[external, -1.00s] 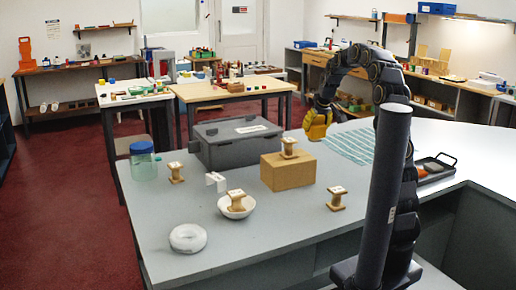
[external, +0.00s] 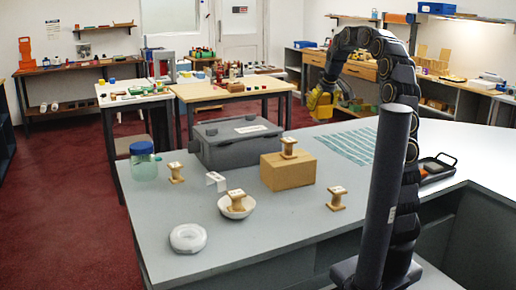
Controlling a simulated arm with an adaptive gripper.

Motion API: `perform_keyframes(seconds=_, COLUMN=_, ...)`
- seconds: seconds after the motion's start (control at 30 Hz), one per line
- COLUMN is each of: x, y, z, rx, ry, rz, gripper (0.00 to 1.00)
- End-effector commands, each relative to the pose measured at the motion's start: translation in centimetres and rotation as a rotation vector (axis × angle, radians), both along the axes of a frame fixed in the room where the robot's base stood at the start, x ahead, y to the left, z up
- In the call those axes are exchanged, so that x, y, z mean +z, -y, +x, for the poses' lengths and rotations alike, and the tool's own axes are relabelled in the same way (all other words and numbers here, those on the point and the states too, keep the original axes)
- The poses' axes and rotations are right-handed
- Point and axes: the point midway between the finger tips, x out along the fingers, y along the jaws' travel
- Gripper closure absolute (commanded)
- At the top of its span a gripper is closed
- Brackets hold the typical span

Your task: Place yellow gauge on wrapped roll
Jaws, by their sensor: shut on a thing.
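My gripper (external: 325,93) is raised above the far side of the counter, beyond the cardboard box. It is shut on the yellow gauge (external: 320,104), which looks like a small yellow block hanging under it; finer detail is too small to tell. The wrapped roll (external: 188,238) is a whitish ring lying flat near the counter's front left edge, well away from my gripper. Nothing lies on top of it.
A bowl (external: 249,206) holds a wooden spool. Another spool (external: 288,148) stands on the cardboard box (external: 290,175); others stand on the counter. A grey case (external: 238,149), blue-lidded jar (external: 143,165) and white bracket (external: 216,181) are nearby. Counter around the roll is mostly clear.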

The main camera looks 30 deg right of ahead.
Motion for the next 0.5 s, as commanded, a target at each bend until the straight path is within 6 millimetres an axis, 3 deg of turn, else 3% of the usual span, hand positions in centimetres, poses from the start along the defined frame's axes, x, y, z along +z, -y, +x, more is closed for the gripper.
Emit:
perform_keyframes(seconds=0.2, x=2.7, y=0.0, z=0.1, rx=0.0, ry=0.005, rz=0.0, gripper=0.73)
perform_keyframes(seconds=0.5, x=2.8, y=-7.0, z=-0.5, rx=0.21, ry=-0.01, rz=-0.001, gripper=0.73)
